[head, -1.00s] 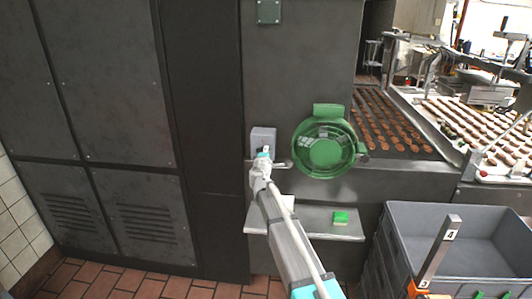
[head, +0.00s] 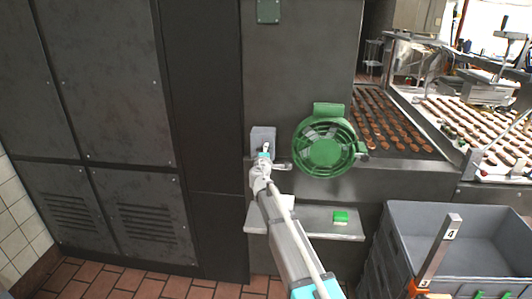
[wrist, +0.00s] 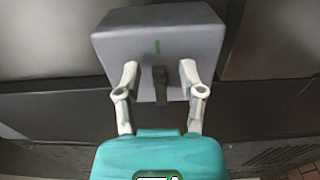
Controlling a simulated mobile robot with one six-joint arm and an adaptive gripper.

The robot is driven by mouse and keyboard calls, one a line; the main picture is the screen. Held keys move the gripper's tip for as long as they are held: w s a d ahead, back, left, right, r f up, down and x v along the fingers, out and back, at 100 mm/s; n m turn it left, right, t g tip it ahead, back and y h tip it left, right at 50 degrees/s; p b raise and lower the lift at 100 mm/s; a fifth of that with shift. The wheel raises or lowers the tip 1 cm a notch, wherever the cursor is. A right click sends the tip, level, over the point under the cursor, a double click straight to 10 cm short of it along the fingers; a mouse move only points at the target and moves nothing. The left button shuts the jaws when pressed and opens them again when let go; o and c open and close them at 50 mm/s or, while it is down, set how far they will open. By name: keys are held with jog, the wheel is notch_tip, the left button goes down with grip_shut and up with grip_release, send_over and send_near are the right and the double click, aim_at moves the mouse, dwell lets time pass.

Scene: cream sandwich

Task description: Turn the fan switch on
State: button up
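The fan switch is a grey box (head: 263,138) on the dark wall panel, left of the green fan (head: 323,147). The wrist view shows the box (wrist: 115,42) close up, with a small green mark and a dark lever (wrist: 160,85) pointing to the bottom of the picture. My gripper (head: 265,153) is at the lower part of the box. In the wrist view my gripper (wrist: 159,72) is open, with one finger on each side of the lever and a gap to both. Whether the fingertips touch the box is unclear.
A metal shelf (head: 310,221) with a green block (head: 340,217) is below the fan. Grey stacked crates (head: 460,240) stand at the lower right. Conveyors (head: 395,125) with rows of brown biscuits run behind at the right. A tall dark cabinet (head: 110,80) fills the left.

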jog(key=shift+s, duration=0.1)
jog(key=s, duration=1.1)
jog(key=shift+s+a, duration=0.3)
jog(key=shift+s, duration=0.1)
jog(key=shift+d, duration=0.15)
jog(key=s+d+f+m+g+h, duration=0.2)
jog(key=s+d+f+m+g, duration=0.15)
jog(key=d, duration=0.35)
jog(key=s+d+f+m+g+h+p, duration=0.1)
jog(key=s+d+f+m+g+h, duration=0.1)
jog(key=d+m, duration=0.35)
jog(key=s+d+f+m+g+h, duration=0.2)
jog(key=s+d+f+m+g, duration=0.1)
jog(key=d, duration=0.6)
jog(key=s+d+f+m+g+y, duration=0.1)
jog(key=s+f+g+y, duration=0.1)
jog(key=s, duration=0.4)
jog(key=s+d+f+m+g+y, duration=0.2)
jog(key=s+f+g, duration=0.1)
jog(key=s, duration=0.4)
jog(key=s+d+f+m+g+y+p, duration=0.1)
jog(key=s+f+m+g+y, duration=0.1)
jog(key=s, duration=0.5)
jog(key=shift+s+d+f+g+y, duration=0.15)
jog(key=shift+s+f+g+y, duration=0.25)
jog(key=shift+g, duration=0.85)
jog(key=shift+w+f, duration=0.1)
jog(key=shift+w, duration=0.05)
